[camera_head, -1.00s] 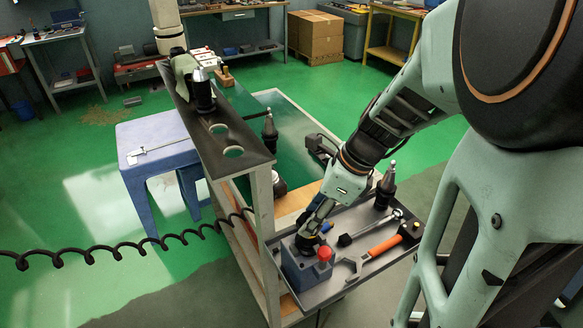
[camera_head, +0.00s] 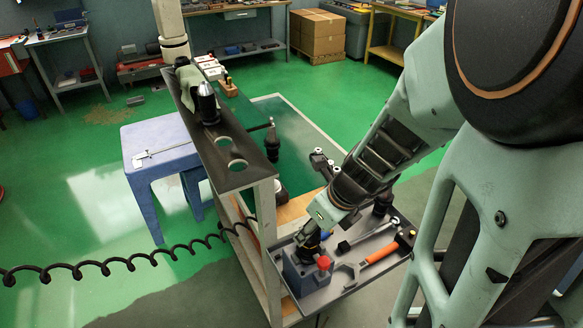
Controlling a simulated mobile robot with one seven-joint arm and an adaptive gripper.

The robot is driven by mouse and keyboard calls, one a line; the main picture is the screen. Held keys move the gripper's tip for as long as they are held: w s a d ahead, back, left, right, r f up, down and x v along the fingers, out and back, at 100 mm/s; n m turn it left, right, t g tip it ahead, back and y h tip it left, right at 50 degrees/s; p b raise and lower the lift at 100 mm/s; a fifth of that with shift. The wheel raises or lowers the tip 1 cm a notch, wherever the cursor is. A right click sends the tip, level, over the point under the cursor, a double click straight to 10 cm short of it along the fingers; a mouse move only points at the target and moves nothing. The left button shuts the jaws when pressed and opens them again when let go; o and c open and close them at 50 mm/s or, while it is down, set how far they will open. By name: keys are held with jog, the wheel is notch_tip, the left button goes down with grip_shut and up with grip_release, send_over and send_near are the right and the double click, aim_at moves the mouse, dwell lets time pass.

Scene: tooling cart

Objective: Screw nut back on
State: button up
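My gripper (camera_head: 306,255) points down at the blue-grey holding block (camera_head: 303,276) on the cart's grey tray. The block has a red knob (camera_head: 323,262) at its right. My fingertips are at the top of the block, around or against something dark there. The nut cannot be made out; it may be hidden by my gripper. I cannot tell whether the fingers are open or shut. An open-ended spanner (camera_head: 348,271) lies on the tray just right of the block.
A hammer with an orange handle (camera_head: 381,254) and a dark-headed tool (camera_head: 365,238) lie on the tray (camera_head: 336,291). A black tool holder (camera_head: 383,202) stands at its back. The cart's raised rack (camera_head: 224,150) holds another tool holder (camera_head: 207,103). A coiled cable (camera_head: 120,261) hangs at left.

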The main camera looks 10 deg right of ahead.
jog(key=shift+r+m+p, duration=0.3)
jog(key=shift+m+p, duration=0.3)
jog(key=shift+p, duration=0.2)
jog(key=shift+a+f+m+t+h, duration=0.1)
jog(key=shift+f+m+t+h, duration=0.2)
jog(key=shift+m+h, duration=0.35)
jog(key=shift+m, duration=0.95)
jog(key=shift+m+h, duration=0.45)
jog(key=shift+m, duration=0.35)
jog(key=o, duration=1.5)
